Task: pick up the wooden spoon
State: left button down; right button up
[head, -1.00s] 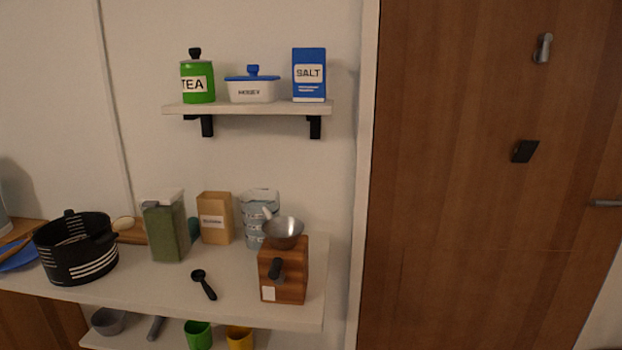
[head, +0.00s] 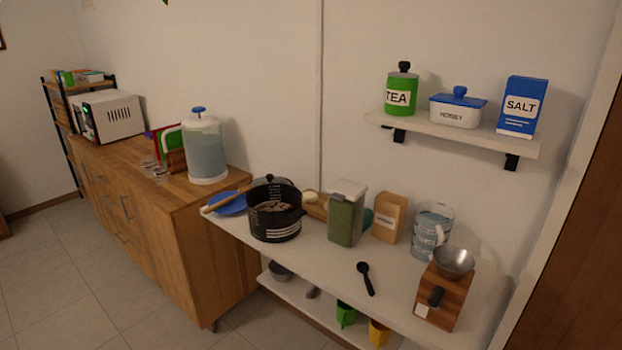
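A long wooden utensil (head: 224,201), which looks like the wooden spoon, lies across a blue plate (head: 229,208) at the left end of the white counter. Its left end sticks out past the plate rim. Its right end reaches toward the black pot (head: 275,224), and I cannot tell whether they touch. Neither of my grippers is in view.
A green-filled container (head: 346,216), brown packet (head: 389,218), black scoop (head: 366,278) and wooden grinder (head: 442,297) stand or lie farther right on the white counter (head: 325,258). A wooden cabinet (head: 180,235) with a water dispenser (head: 205,150) adjoins at left. Tiled floor is clear.

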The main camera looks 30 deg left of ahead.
aim_at(242, 189)
jog(key=u, duration=1.55)
